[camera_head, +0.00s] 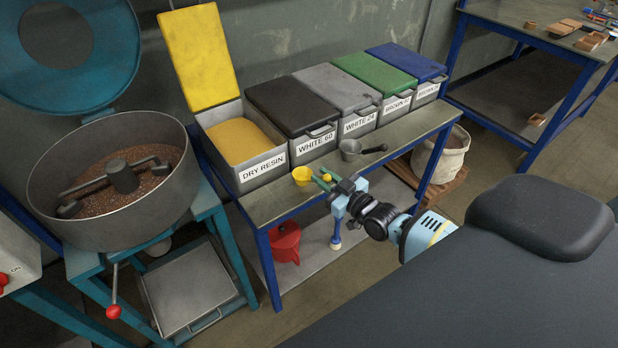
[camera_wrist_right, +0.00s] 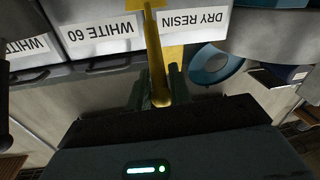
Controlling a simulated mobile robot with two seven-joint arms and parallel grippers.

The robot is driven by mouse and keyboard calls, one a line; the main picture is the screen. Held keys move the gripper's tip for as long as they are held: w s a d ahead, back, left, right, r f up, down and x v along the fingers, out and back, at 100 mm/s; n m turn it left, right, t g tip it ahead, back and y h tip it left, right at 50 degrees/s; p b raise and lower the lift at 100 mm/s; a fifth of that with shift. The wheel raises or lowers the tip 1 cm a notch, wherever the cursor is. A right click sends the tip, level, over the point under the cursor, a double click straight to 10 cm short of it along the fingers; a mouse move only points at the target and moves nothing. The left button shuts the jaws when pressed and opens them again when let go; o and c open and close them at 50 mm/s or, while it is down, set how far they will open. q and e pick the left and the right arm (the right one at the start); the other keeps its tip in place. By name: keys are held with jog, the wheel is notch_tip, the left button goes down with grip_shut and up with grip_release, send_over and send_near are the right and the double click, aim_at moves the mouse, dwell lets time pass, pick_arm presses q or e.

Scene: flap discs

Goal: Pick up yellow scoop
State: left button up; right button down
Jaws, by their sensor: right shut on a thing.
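In the right wrist view the yellow handle (camera_wrist_right: 155,55) runs up from between the fingers (camera_wrist_right: 158,88) of my right gripper. I cannot tell whether the scoop touches the bench top. My left gripper is not in view.
A grey scoop (camera_head: 352,150) lies on the bench (camera_head: 276,203) to the right. The dry resin bin (camera_head: 264,172) stands open behind; several bins beside it are lidded. A mixer pan (camera_head: 100,232) is at left. A red container (camera_head: 286,243) is below.

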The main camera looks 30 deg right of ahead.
aim_at(325, 176)
jog(key=shift+r, duration=0.15)
jog(key=shift+r, duration=0.3)
jog(key=r, duration=0.1)
jog(key=s+r+p, duration=0.1)
jog(key=r, duration=0.1)
jog(key=shift+a, duration=0.2)
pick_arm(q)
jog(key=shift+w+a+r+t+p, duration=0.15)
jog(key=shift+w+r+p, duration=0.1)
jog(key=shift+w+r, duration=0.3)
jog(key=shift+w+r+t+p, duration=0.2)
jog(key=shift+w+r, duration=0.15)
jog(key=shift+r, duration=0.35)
pick_arm(e)
jog(key=s+a, duration=0.2)
jog(key=s, duration=0.5)
jog(key=s+a+r, duration=0.1)
jog(key=s+a, duration=0.1)
jog(key=s, duration=0.5)
jog(key=shift+a, duration=0.3)
jog(key=shift+s+r, duration=0.1)
jog(key=c, duration=1.8)
grip_release()
grip_shut()
jog(key=shift+a, duration=0.1)
